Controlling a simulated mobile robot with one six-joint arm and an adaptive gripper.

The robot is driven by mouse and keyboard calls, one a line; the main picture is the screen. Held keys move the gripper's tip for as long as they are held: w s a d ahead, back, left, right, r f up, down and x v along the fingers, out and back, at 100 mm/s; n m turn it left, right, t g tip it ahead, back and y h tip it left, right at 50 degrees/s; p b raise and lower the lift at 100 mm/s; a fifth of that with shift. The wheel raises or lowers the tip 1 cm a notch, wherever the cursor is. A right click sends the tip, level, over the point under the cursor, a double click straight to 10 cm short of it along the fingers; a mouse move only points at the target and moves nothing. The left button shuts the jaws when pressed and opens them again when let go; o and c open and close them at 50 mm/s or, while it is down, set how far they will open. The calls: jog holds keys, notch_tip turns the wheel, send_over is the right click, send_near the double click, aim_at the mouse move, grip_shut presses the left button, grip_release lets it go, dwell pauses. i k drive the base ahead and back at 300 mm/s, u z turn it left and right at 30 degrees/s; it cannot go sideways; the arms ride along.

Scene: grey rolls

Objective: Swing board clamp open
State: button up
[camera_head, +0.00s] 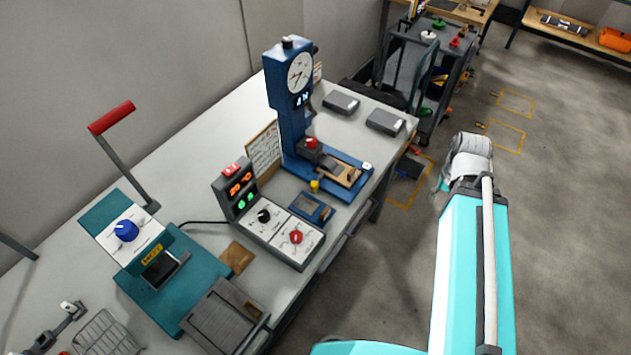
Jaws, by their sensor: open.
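A blue stand (293,136) with a round dial stands on the grey bench. On its base lies a small tan-and-dark board-like piece (346,174). A dark part with a red knob (311,143) sits beside that piece, at the column. A small metal clamp-like fitting (62,322) is at the lower left bench edge, partly cut off. I cannot tell for sure which of these is the board clamp, or whether it is closed. My turquoise arm reaches up at the right over the floor, clear of the bench. My gripper cannot be made out beyond the wrist.
A teal press (178,279) with a raised red handle (111,117) stands at the left. A control box (284,234) is mid-bench, beside a small blue device (312,208). Two grey boxes lie at the far end. A cart (440,60) stands behind; floor at right is open.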

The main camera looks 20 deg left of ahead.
aim_at(314, 184)
jog(key=k, duration=1.7)
jog(key=u, duration=0.65)
jog(key=i, duration=1)
jog(key=z, duration=0.05)
